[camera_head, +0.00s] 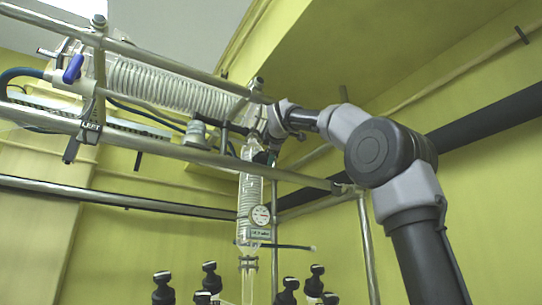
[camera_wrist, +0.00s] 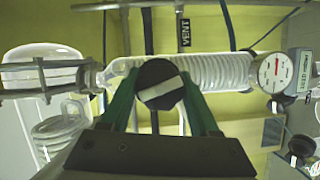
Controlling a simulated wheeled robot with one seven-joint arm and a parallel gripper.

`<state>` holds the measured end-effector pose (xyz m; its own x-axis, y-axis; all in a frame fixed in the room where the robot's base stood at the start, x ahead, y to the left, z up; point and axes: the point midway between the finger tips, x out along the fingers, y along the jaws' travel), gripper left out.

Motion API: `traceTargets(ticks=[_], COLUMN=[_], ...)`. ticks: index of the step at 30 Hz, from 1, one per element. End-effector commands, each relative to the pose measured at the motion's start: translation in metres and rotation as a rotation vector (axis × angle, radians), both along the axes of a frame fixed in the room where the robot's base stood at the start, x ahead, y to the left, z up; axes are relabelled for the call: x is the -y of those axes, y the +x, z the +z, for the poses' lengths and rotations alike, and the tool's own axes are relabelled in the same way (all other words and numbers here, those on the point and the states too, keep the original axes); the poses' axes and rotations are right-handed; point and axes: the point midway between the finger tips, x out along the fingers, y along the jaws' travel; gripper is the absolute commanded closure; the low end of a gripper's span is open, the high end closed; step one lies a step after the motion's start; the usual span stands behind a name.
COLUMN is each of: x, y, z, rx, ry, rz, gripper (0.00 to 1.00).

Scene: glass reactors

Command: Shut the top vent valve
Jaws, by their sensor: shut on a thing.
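The vent valve knob (camera_wrist: 157,71) is a round black disc with a pale bar handle across it. In the wrist view the bar lies almost level, its right end tilted up. A black VENT label (camera_wrist: 184,33) stands just above and right of it. My gripper (camera_wrist: 159,82) is shut on the knob, one green finger on each side. In the head view my gripper (camera_head: 268,142) reaches the top of the upright glass column, where the knob is too small and covered to make out.
A glass coil condenser (camera_head: 165,88) slopes across the upper left among metal rails (camera_head: 160,148). A round gauge (camera_head: 260,215) sits on the glass column (camera_head: 250,185); several black-capped bottles (camera_head: 163,288) stand below. A blue-handled valve (camera_head: 73,69) is far left.

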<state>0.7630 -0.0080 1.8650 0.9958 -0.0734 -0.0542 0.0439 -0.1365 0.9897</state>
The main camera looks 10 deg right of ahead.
Motion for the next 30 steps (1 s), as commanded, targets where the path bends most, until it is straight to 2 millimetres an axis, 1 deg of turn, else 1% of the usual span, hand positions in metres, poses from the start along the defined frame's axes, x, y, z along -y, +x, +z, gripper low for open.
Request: traceTargets(ticks=[18, 24, 30], x=[0.0006, 0.0009, 0.0003], y=[0.0022, 0.0018, 0.0022], z=[-0.0033, -0.0032, -0.0042], rx=[-0.184, -0.233, -0.272], ry=[0.554, 0.707, 0.822], rz=[-0.004, -0.005, -0.005], gripper=[0.94, 0.94, 0.94])
